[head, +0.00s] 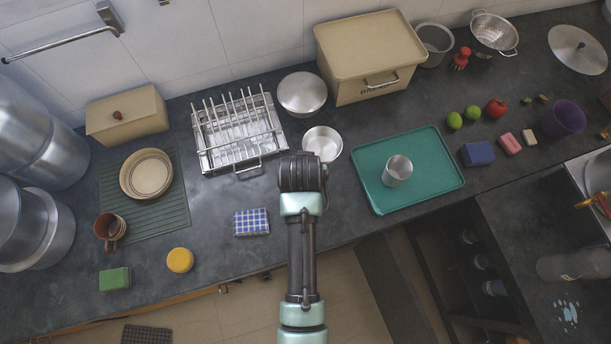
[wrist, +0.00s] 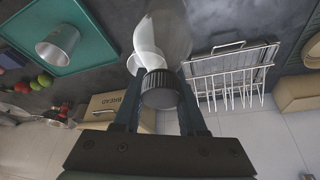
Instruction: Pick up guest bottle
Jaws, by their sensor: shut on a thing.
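A clear bottle with a ribbed dark cap (wrist: 160,90) and something white inside is between the fingers of my gripper (wrist: 158,75) in the wrist view. My gripper is shut on it near the cap, and the rest of its body runs off the top edge of that view. In the head view my arm and gripper (head: 303,170) reach over the middle of the counter and hide the bottle. I cannot tell there whether it touches the counter.
A metal bowl (head: 323,148) is just right of my gripper, and a wire dish rack (head: 237,130) is to the left. A teal tray (head: 440,172) holds a metal cup (head: 397,171). A bread box (head: 369,55) stands behind. A checked blue block (head: 251,222) lies near the front edge.

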